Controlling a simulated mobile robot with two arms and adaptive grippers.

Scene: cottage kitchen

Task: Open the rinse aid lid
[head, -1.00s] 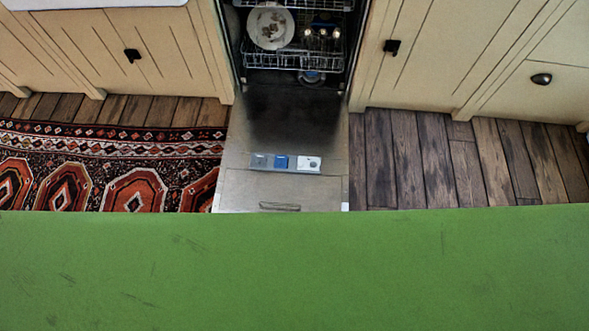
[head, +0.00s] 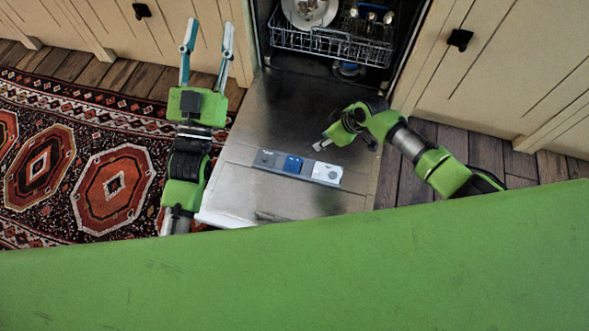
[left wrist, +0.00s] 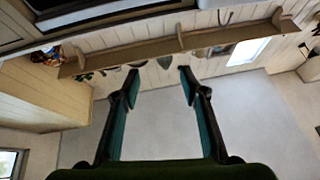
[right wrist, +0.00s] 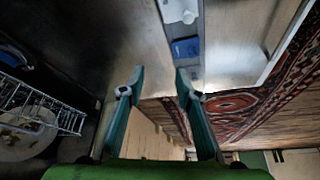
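A dispenser strip lies on the inner face of the open dishwasher door (head: 235,150). It has a grey part (head: 265,158), a blue lid (head: 293,165) and a white part (head: 327,173) with a round mark. I cannot tell for sure which is the rinse aid lid. My right gripper (head: 322,142) is just above the strip on its dishwasher side, apart from it. In the right wrist view its fingers (right wrist: 160,72) are spread and empty, with the blue lid (right wrist: 185,48) beyond the right finger. My left gripper (head: 209,28) is open and empty, raised left of the door.
The dishwasher's racks (head: 330,45) hold a plate (head: 308,10) and glasses behind the door. Cream cabinets (head: 520,70) stand on both sides. A patterned rug (head: 75,170) lies left of the door. A green surface (head: 300,265) fills the bottom of the head view.

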